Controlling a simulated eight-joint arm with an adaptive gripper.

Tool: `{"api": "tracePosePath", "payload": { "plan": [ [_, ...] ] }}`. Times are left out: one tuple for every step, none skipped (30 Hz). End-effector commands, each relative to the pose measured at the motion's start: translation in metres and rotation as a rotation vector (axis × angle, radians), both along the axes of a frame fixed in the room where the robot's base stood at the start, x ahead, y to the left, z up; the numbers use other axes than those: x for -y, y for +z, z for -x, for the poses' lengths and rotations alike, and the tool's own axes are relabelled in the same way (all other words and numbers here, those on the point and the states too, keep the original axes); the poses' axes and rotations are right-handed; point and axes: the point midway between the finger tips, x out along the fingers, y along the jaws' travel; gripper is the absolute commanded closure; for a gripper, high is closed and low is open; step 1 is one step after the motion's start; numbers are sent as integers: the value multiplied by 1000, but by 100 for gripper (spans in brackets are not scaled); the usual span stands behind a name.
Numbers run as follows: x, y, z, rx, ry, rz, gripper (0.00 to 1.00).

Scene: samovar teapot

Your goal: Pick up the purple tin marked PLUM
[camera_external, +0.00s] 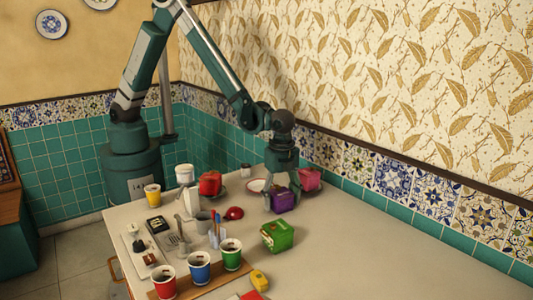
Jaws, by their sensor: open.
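The purple tin (284,201) sits on the counter near the back wall, and any lettering on it is too small to read. My gripper (280,190) is over the tin from above, pointing down. One finger shows at the tin's left side; the other is hard to make out. I cannot tell whether the fingers touch the tin.
A pink tin (309,179) stands close behind to the right, and a white plate (256,185) lies just left. A red tin (210,183) is further left. A green tin (278,236) is in front. Several cups stand on a wooden board (214,283). The counter's right side is clear.

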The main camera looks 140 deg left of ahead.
Motion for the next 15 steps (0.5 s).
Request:
{"api": "tracePosePath", "payload": {
  "plan": [
    [0,0,0,0,0,0,38],
    [0,0,0,0,0,0,38],
    [0,0,0,0,0,0,38],
    [0,0,0,0,0,0,38],
    [0,0,0,0,0,0,38],
    [0,0,0,0,0,0,38],
    [0,0,0,0,0,0,38],
    [0,0,0,0,0,0,38],
    [0,0,0,0,0,0,38],
    [0,0,0,0,0,0,38],
    [0,0,0,0,0,0,38],
    [0,0,0,0,0,0,38],
    [0,0,0,0,0,0,42],
    [0,0,0,0,0,0,46],
    [0,0,0,0,0,0,51]
  ]
}}
